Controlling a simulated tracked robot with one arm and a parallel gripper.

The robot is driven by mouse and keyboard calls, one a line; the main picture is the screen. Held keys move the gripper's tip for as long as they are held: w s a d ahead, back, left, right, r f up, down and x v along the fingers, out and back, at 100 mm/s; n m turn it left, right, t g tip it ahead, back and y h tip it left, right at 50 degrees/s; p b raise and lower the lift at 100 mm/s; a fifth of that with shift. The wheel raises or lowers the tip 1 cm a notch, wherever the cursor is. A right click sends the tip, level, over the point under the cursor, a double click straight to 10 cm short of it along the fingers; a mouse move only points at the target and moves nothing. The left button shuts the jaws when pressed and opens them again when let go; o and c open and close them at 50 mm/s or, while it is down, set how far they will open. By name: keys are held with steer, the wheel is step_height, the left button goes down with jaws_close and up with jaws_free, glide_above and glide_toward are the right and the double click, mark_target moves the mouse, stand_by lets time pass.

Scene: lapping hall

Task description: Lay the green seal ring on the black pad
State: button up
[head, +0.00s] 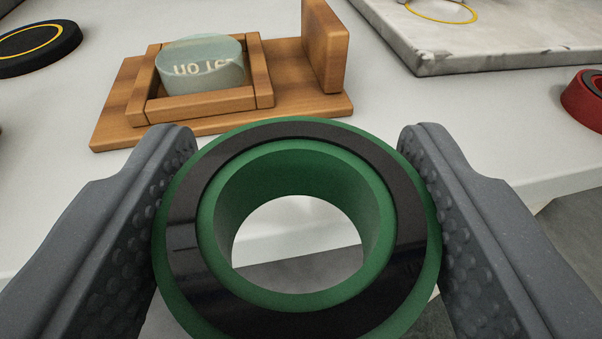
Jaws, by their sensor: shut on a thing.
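The green seal ring (300,170), with a dark band around its face, is held between the two grey textured fingers of my gripper (298,136). One finger presses each side of it. Through its hole I see the white table edge and grey floor. A round black pad (62,50) with a thin yellow circle lies on the table at the far left, apart from the ring. The picture's left edge cuts off part of it.
A wooden stand (110,120) with an upright block holds a pale green lettered cylinder (200,62) beyond the ring. A grey stone slab (500,48) with a yellow circle lies at the back right. A red ring-shaped part (580,103) sits at the right edge. White table (400,100) shows between them.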

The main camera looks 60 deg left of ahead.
steer(key=w+d+m+t+h+p, duration=0.2)
steer(key=w+d, duration=0.5)
steer(key=d, duration=0.5)
steer(key=w+d+m+t+h+p, duration=0.2)
steer(key=w+d+m+h+p, duration=0.3)
steer(key=d, duration=0.7)
steer(key=w+d+m+t+h+p, duration=0.3)
steer(key=w+d+h+p, duration=0.3)
steer(key=d, duration=0.6)
steer(key=shift+w+f+m+p, duration=0.45)
steer(key=shift+w+m+p, duration=0.2)
steer(key=shift+w, duration=0.65)
steer(key=shift+d, duration=0.1)
